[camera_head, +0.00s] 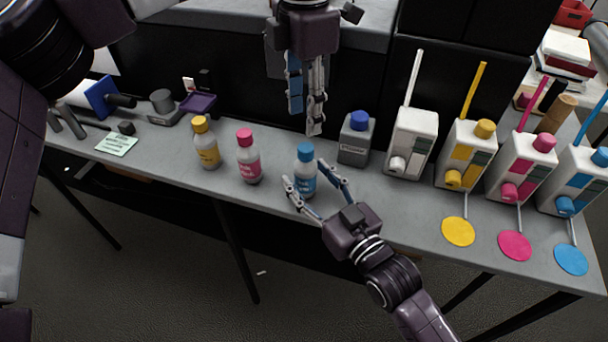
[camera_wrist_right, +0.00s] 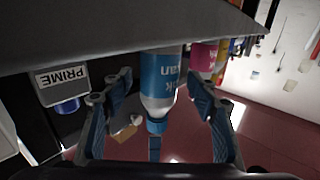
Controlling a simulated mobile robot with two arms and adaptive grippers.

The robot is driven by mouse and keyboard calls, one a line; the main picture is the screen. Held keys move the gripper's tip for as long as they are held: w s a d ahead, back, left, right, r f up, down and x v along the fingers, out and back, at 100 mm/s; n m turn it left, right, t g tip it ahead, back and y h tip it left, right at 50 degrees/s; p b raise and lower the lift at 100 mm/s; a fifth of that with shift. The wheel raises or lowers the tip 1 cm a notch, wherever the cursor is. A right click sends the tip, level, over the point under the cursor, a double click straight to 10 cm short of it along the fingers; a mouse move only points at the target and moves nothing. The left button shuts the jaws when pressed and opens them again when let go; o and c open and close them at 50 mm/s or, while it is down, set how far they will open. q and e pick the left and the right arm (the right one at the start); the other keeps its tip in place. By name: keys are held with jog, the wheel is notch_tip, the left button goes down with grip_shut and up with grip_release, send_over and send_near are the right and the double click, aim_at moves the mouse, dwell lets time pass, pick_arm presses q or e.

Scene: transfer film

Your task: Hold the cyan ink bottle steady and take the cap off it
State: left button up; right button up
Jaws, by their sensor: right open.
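The cyan ink bottle (camera_head: 303,184) stands upright on the grey table with its blue cap (camera_head: 305,152) on. My right gripper (camera_head: 305,173) is open, with one finger on each side of the bottle. In the right wrist view the bottle (camera_wrist_right: 163,78) appears upside down between the spread fingers (camera_wrist_right: 155,88), with a gap on each side; its cap (camera_wrist_right: 156,126) points down in the picture. My left gripper (camera_head: 305,118) hangs fingers down above and behind the bottle, apart from the cap. Its fingers overlap in this view, so its opening is unclear.
A magenta bottle (camera_head: 248,166) and a yellow bottle (camera_head: 206,150) stand to the left. Several white ink tanks (camera_head: 411,140) fill the right side. The table's front edge is near the bottle.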

jog(key=shift+x, duration=0.8)
jog(key=shift+s+d+r, duration=0.1)
jog(key=shift+d, duration=0.05)
jog(key=c, duration=0.4)
grip_shut()
